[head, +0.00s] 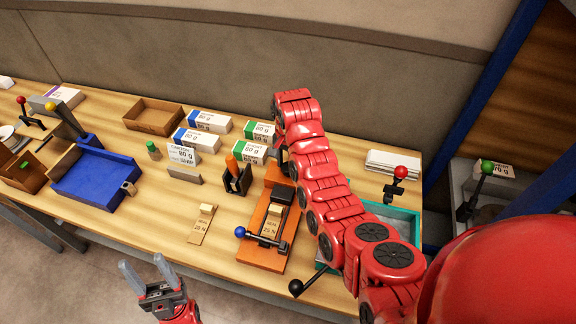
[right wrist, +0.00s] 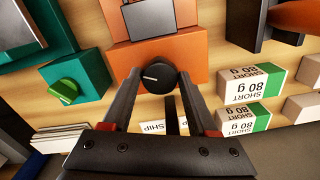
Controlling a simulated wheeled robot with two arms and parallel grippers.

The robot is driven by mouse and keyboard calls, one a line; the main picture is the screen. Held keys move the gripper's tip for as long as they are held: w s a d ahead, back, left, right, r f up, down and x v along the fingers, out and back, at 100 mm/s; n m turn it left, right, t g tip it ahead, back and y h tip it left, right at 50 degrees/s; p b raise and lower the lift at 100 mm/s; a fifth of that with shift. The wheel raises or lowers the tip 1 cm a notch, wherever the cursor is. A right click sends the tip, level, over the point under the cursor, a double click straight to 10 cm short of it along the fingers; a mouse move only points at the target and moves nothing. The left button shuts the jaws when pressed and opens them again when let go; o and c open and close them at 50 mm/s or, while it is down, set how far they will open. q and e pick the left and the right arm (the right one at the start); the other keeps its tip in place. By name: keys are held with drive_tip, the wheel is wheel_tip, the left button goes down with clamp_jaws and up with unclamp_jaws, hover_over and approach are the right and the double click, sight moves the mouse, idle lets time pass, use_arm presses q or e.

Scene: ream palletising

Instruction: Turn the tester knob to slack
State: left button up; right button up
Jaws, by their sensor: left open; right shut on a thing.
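The tester is an orange device (head: 255,256) on the bench in the head view, with a dark clamp and a "25 N" card on it. In the right wrist view its orange end block (right wrist: 190,58) carries a round black knob (right wrist: 160,83). The knob's white mark points left in that picture. My right gripper (right wrist: 157,88) is shut on the knob, a finger on each side. In the head view my red right arm hides this gripper and the knob. My left gripper (head: 148,268) is open and empty, in front of the bench's front edge.
A teal device (right wrist: 85,67) with a green knob (right wrist: 66,92) stands beside the tester. Labelled reams (right wrist: 250,118) lie close to my right gripper. A blue tray (head: 97,181), a brown tray (head: 153,114) and a "20 N" card (head: 200,228) are further left.

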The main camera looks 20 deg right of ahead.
drive_tip(key=n, duration=0.6)
drive_tip(key=shift+r, duration=0.15)
drive_tip(key=n, duration=0.5)
drive_tip(key=shift+n, duration=0.4)
drive_tip(key=n, duration=0.5)
drive_tip(key=shift+w, duration=0.1)
drive_tip(key=n, duration=0.6)
drive_tip(key=shift+d+n, duration=0.1)
drive_tip(key=shift+n, duration=0.2)
drive_tip(key=o, duration=1.4)
drive_tip(key=shift+c, duration=0.2)
